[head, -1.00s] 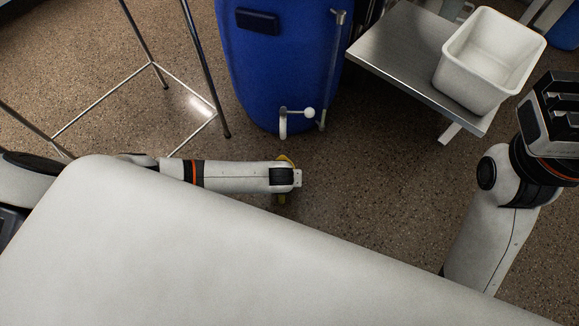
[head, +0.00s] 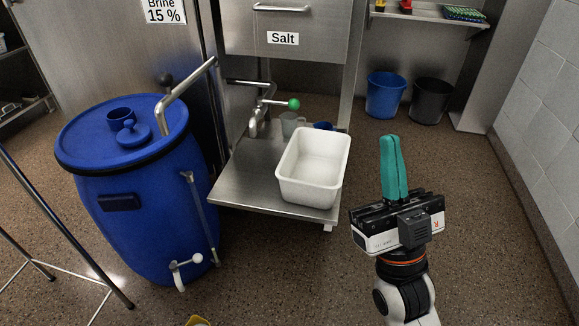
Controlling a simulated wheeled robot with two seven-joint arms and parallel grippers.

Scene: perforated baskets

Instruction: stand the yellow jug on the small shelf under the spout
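Only a small yellow piece (head: 197,321) shows at the bottom edge of the head view; it looks like part of the yellow jug, the rest cut off. A metal spout with a green-knobbed lever (head: 262,115) hangs under the steel cabinet marked Salt. A low steel shelf (head: 245,180) stands below it. My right gripper (head: 393,150), with teal fingers pointing up, is at the right, in front of the shelf's right side. Its fingers look closed together with nothing between them. My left gripper is out of view.
A white tub (head: 313,168) fills the shelf's front right. A blue barrel (head: 150,215) with a white-handled tap stands left. Blue (head: 386,97) and black (head: 431,101) buckets stand at the back right.

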